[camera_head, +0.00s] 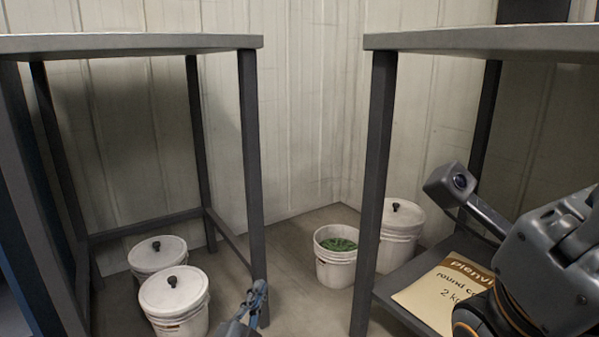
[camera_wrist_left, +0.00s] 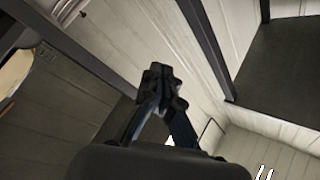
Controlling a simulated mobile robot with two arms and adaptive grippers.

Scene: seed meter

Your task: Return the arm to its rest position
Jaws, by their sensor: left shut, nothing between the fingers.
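My left gripper (camera_head: 258,292) shows at the bottom middle of the head view, low in front of the left table's near leg. Its fingers are together with nothing between them. In the left wrist view the same gripper (camera_wrist_left: 163,85) is shut and empty, with floor and wall behind it. Part of my right arm (camera_head: 555,255) fills the lower right of the head view; its gripper fingers do not show.
Two lidded white buckets (camera_head: 175,293) (camera_head: 157,253) stand under the left table (camera_head: 130,42). An open bucket with green contents (camera_head: 337,268) and another lidded bucket (camera_head: 401,240) stand near the right table (camera_head: 490,40). A paper bag (camera_head: 440,290) lies on its lower shelf. Floor between is clear.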

